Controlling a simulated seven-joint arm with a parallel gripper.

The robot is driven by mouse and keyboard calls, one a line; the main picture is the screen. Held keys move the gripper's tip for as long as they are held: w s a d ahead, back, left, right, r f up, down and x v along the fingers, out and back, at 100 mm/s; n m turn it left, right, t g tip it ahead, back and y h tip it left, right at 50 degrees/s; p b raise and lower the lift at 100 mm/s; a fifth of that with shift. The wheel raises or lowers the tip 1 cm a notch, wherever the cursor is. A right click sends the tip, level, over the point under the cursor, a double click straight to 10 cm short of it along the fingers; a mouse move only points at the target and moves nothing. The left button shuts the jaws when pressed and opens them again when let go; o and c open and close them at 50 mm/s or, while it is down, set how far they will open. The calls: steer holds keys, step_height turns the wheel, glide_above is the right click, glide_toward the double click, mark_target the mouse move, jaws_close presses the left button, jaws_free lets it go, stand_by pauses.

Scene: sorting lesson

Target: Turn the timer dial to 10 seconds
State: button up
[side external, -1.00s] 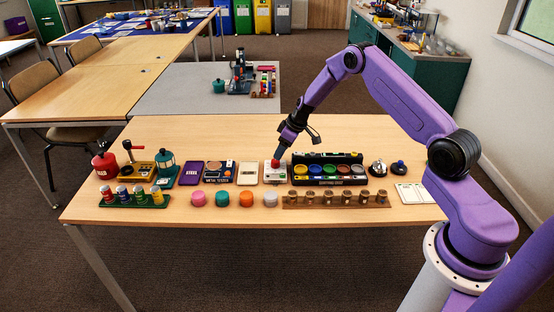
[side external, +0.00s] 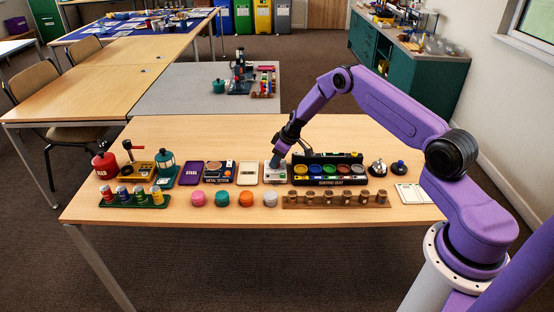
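A small pale box (side external: 275,179), which seems to be the timer, sits on the wooden table near the middle of the row of objects. My gripper (side external: 276,160) points down at the top of this box and covers the place of its red knob. The fingers are too small and dark to tell whether they are open or shut, or whether they touch the knob. Any dial marks are too small to read.
A sorting unit with several coloured cups (side external: 328,172) stands close to the right of my gripper. A cream panel (side external: 247,174) lies to the left. Coloured pucks (side external: 246,199) and a wooden rack (side external: 335,200) are in front. The table behind the row is mostly clear.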

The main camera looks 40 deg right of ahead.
steer(key=shift+m, duration=0.3)
steer(key=shift+c, duration=0.2)
steer(key=m+h, duration=0.1)
steer(key=m, duration=0.1)
steer(key=m+h, duration=0.1)
steer(key=m, duration=0.2)
steer(key=shift+a+t, duration=0.2)
steer(key=shift+t, duration=0.1)
steer(key=shift+a+m+g+h, duration=0.15)
steer(key=shift+m+h, duration=0.5)
steer(key=shift+m, duration=0.85)
steer(key=shift+d+m+g+h, duration=0.1)
steer(key=shift+m+g+h, duration=0.15)
steer(key=shift+m+h, duration=0.85)
steer(key=shift+m+y, duration=0.45)
steer(key=shift+m, duration=0.15)
steer(key=o, duration=1)
steer(key=shift+r, duration=0.1)
steer(key=v, duration=1.7)
steer(key=shift+r, duration=0.15)
